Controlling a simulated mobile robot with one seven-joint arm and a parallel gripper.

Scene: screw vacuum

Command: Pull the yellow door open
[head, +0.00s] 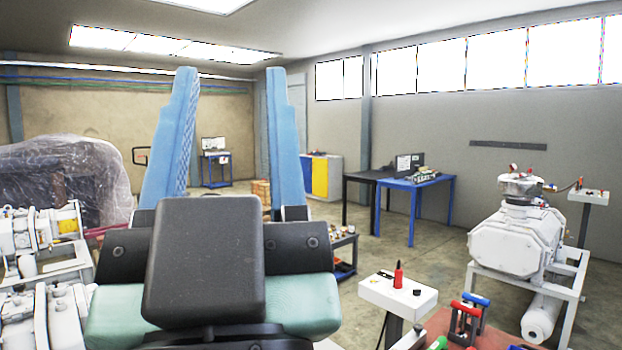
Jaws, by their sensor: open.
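The yellow door (320,177) is a small upright panel on a low cabinet (335,178) against the far right wall. It sits beside a blue panel and looks flush with the front, but it is too small to tell for sure. I cannot make out a handle. My gripper (231,75) fills the foreground, with two long blue fingers pointing up and spread wide apart. It is open, with nothing between the fingers. The cabinet shows just right of the right finger, far beyond it, and its left end may be partly hidden by that finger.
A blue table (412,184) and a dark desk stand right of the cabinet. A white pump (517,237) is at the right. A white stand (398,294) with a red item is close at front right. Plastic-wrapped goods (62,182) are left. Floor shows between the tables and pump.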

